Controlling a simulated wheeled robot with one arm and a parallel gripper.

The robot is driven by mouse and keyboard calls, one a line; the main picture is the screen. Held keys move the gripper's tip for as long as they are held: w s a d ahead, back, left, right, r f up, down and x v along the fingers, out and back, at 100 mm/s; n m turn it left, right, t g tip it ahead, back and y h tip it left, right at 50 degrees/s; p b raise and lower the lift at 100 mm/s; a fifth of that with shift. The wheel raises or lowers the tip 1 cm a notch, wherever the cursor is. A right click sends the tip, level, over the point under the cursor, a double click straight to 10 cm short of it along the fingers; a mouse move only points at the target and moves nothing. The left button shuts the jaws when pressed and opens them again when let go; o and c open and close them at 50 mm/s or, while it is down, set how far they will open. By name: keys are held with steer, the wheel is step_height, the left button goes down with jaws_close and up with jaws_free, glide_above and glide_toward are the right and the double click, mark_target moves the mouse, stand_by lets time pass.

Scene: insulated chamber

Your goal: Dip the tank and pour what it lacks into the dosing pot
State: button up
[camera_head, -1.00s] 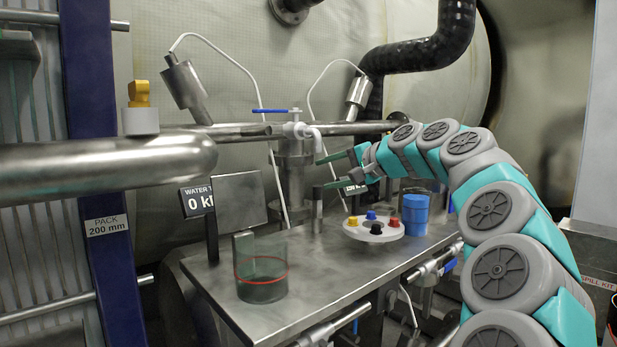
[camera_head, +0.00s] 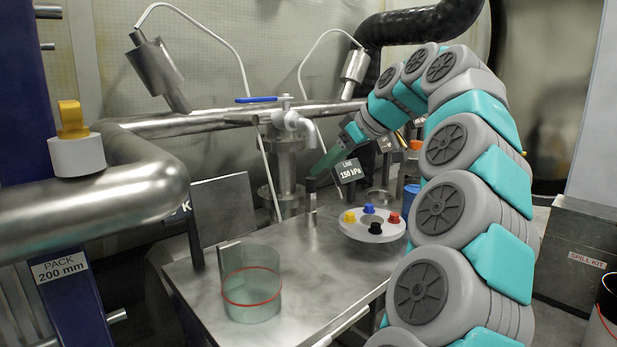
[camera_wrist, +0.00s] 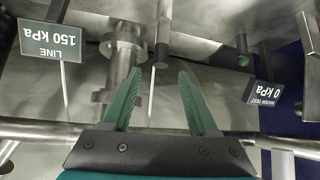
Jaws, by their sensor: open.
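My gripper (camera_head: 338,160) is open, with green fingers angled down and left above the steel bench. In the wrist view its fingers (camera_wrist: 160,85) are spread, with nothing gripped. A slim post with a dark top (camera_head: 311,195) stands on the bench just below the fingertips in the head view. In the wrist view a dark-topped post (camera_wrist: 162,50) shows between the fingers, beyond the tips. A clear vessel with a red ring (camera_head: 251,300) stands at the bench's front left. I cannot tell which vessel is the tank or the dosing pot.
A white round holder (camera_head: 350,230) carries yellow, blue, red and black pieces. A blue container (camera_head: 410,200) is partly behind my arm. The LINE sign (camera_head: 349,170) reads 150 kPa. A pipe with a blue-handled valve (camera_head: 285,120) runs behind. The front middle of the bench is clear.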

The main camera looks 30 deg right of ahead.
mark_target(312, 178)
steer(key=shift+x, duration=3.2)
jaws_close()
